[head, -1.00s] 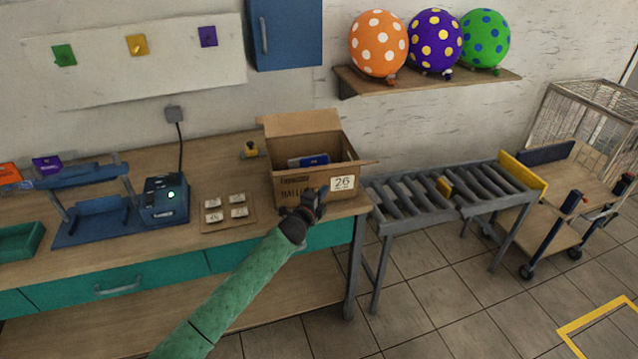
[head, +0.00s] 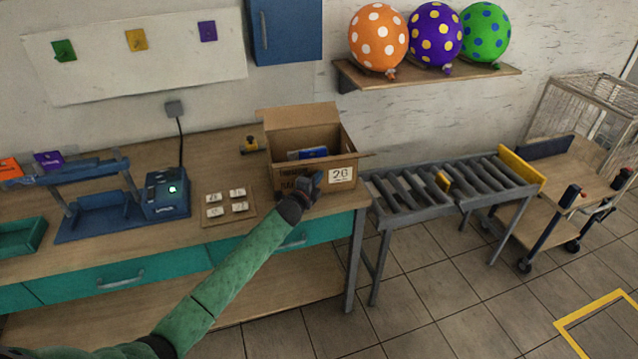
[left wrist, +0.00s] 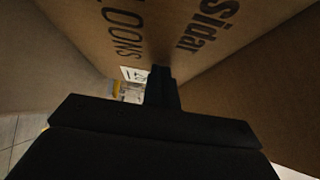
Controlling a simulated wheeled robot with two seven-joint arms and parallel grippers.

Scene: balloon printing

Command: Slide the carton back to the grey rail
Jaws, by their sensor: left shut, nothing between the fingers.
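The open brown carton (head: 325,181) stands upright on the right end of the wooden workbench, with its back flap raised and a white label reading 26 on its front. A blue item (head: 308,154) lies inside it. My left gripper (head: 308,184) is at the front face of the carton, shut and empty. In the left wrist view, the shut fingers (left wrist: 161,82) point at the carton's printed face (left wrist: 185,30); I cannot tell whether they touch it. I cannot make out a grey rail behind the carton. My right gripper is not in view.
A tray of small white cards (head: 228,204) and a blue printer (head: 166,195) stand left of the carton on the workbench (head: 215,165). A yellow-and-black item (head: 249,145) lies behind. A roller conveyor (head: 405,208) adjoins the bench at right.

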